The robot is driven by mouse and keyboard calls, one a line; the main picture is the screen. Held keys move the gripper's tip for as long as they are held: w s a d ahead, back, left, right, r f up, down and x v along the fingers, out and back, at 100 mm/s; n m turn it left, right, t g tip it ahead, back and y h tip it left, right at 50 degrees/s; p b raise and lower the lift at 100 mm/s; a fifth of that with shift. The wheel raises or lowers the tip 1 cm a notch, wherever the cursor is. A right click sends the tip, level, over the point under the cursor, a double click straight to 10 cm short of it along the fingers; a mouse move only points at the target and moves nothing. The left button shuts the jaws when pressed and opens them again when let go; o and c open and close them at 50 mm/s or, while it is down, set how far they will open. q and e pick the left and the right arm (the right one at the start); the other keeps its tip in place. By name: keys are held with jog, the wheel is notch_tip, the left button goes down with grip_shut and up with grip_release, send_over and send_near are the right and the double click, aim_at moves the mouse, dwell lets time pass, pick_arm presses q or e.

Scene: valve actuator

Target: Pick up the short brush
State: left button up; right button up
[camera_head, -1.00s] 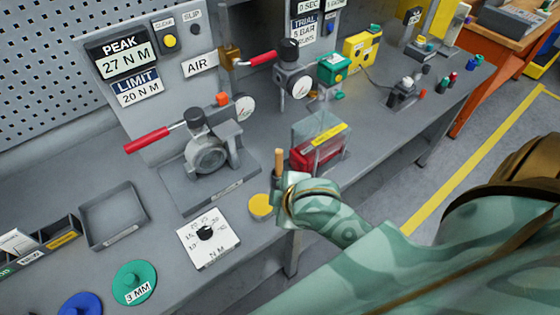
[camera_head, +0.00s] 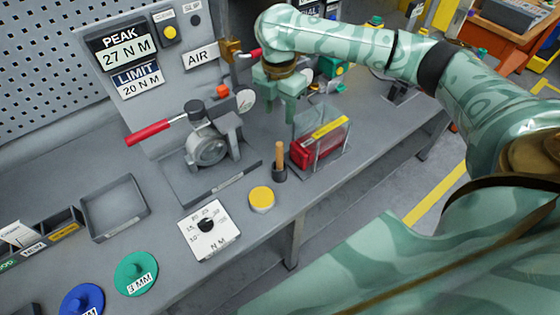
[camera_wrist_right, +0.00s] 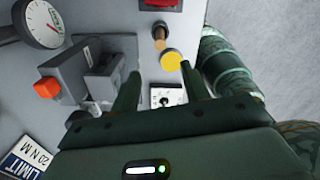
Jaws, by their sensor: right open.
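The short brush (camera_head: 280,154) stands upright with its wooden handle up, its lower end in a small dark cup (camera_head: 280,174) on the bench. In the right wrist view the handle (camera_wrist_right: 159,36) shows near the top, beyond the fingers. My right gripper (camera_head: 279,112) is open and empty, fingers down, above and behind the brush in the head view. In the right wrist view its two fingers (camera_wrist_right: 162,80) are spread apart. The brush's bristles are hidden in the cup. My left gripper is not in view.
A yellow-topped round tin (camera_head: 262,199) stands in front of the brush. A clear-sided box with red contents (camera_head: 318,146) is close on its right. The valve actuator (camera_head: 209,146) with a red lever is to its left. A dial plate (camera_head: 209,229) lies in front.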

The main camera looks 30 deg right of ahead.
aim_at(280, 144)
notch_tip(280, 144, down, 11)
jog(key=b, duration=0.3)
jog(key=shift+r, duration=0.15)
notch_tip(280, 144, down, 5)
jog(key=shift+d+f+b, duration=0.1)
jog(key=shift+b, duration=0.75)
grip_shut()
